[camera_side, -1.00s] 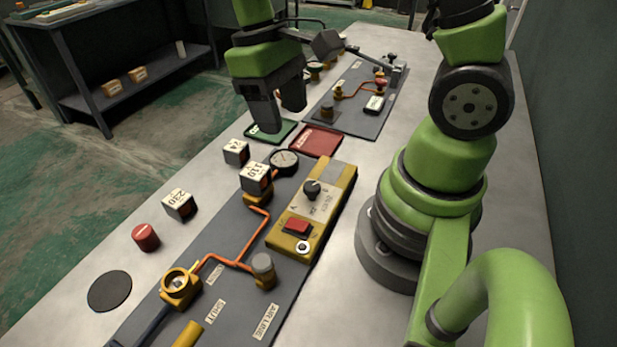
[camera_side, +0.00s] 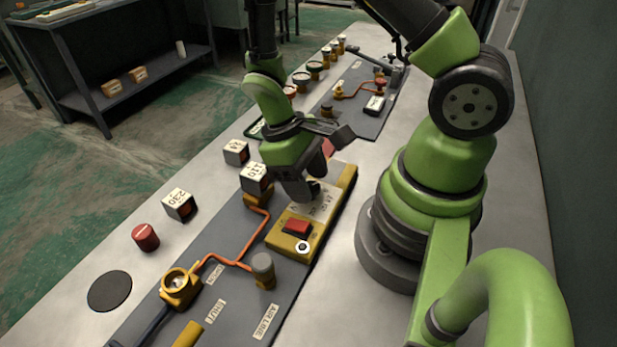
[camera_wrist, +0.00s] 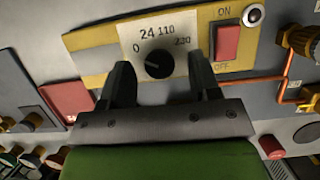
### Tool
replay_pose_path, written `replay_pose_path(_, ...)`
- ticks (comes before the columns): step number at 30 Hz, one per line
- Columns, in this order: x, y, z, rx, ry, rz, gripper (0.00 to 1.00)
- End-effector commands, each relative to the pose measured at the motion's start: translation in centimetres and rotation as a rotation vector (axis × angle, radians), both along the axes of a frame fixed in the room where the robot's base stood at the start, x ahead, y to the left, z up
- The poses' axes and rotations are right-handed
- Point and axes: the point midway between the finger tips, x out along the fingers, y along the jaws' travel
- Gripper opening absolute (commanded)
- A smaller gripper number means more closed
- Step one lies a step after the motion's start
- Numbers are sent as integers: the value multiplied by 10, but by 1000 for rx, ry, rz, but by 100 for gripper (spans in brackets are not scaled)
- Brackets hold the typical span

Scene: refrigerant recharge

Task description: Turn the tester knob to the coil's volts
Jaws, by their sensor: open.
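The yellow tester (camera_side: 318,225) lies on the grey panel, with a red ON/OFF switch (camera_side: 297,227). Its black knob (camera_wrist: 158,65) shows in the wrist view below a dial plate (camera_wrist: 166,31) marked 0, 24, 110 and 230. I cannot clearly tell which mark the knob points at. My gripper (camera_wrist: 161,74) is open, with one finger on each side of the knob and gaps visible. In the side view my gripper (camera_side: 303,188) is low over the tester and largely hides the knob. The coil block marked 110 (camera_side: 255,176) sits on a yellow fitting.
Blocks marked 24 (camera_side: 236,151) and 230 (camera_side: 179,204) stand on the bench to the left. A red cap (camera_side: 145,237) and a black disc (camera_side: 110,291) are also there. An orange pipe (camera_side: 236,263) and a grey-topped fitting (camera_side: 263,267) are near the tester's front.

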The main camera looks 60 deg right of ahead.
Motion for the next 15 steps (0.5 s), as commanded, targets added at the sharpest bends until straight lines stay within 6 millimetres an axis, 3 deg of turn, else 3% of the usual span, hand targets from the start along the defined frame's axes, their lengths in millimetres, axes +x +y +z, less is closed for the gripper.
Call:
replay_pose_path(10, -2, 0, -3, 0, -1, 0, 54)
replay_pose_path(15, -2, 0, -3, 0, -1, 0, 15)
